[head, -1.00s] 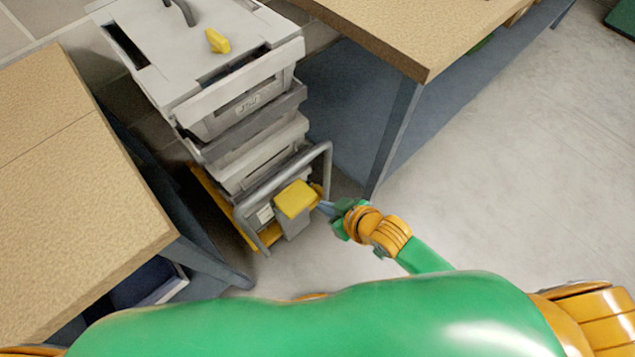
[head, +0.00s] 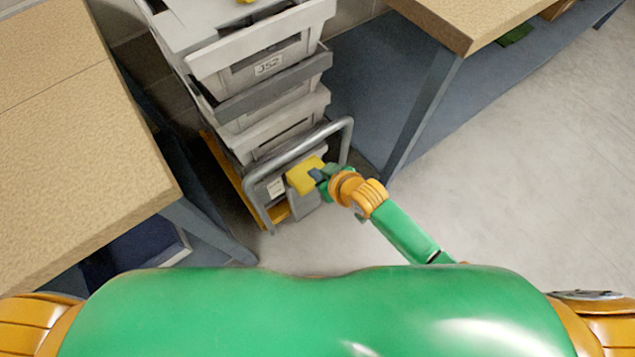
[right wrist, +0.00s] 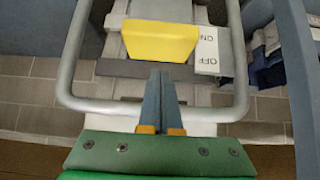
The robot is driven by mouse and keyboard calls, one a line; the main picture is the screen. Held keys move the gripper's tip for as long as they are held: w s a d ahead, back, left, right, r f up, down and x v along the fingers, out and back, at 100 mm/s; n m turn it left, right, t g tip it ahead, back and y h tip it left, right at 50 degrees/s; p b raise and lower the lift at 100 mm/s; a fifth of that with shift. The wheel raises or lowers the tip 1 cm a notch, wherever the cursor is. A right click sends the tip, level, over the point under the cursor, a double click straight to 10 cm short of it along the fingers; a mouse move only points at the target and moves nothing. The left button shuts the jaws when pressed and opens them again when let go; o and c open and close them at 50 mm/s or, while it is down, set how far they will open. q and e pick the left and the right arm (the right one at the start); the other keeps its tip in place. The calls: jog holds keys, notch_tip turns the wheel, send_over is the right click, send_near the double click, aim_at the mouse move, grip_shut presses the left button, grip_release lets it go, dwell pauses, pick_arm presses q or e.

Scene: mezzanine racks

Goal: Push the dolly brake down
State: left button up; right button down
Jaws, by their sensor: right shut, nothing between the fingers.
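The yellow dolly brake pedal (head: 304,176) sits at the near end of the dolly, inside its grey handle frame (head: 345,140). My right gripper (head: 317,174) is shut and empty, its fingertips over the right part of the pedal in the head view. In the right wrist view the closed fingers (right wrist: 160,75) point at the lower edge of the yellow pedal (right wrist: 160,42). I cannot tell whether they touch it. A white label (right wrist: 207,48) reading ON and OFF is right of the pedal. My left gripper is not in view.
Stacked grey crates (head: 262,62) stand on the dolly, one labelled J52. A wood-topped bench (head: 85,170) stands close on the left, and another bench (head: 445,22) is at the back right. Open floor (head: 510,170) lies to the right.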

jog(key=shift+s+d+f+b, duration=0.1)
jog(key=shift+f+b, duration=0.3)
jog(key=shift+f, duration=1.3)
notch_tip(320, 180, down, 5)
jog(key=b, duration=0.3)
jog(key=shift+s+b, duration=0.15)
jog(key=shift+b, duration=0.25)
jog(key=w+a+r+p+v, duration=0.1)
jog(key=w+r+p+v, duration=0.1)
jog(key=p+v, duration=0.7)
jog(key=v, duration=0.4)
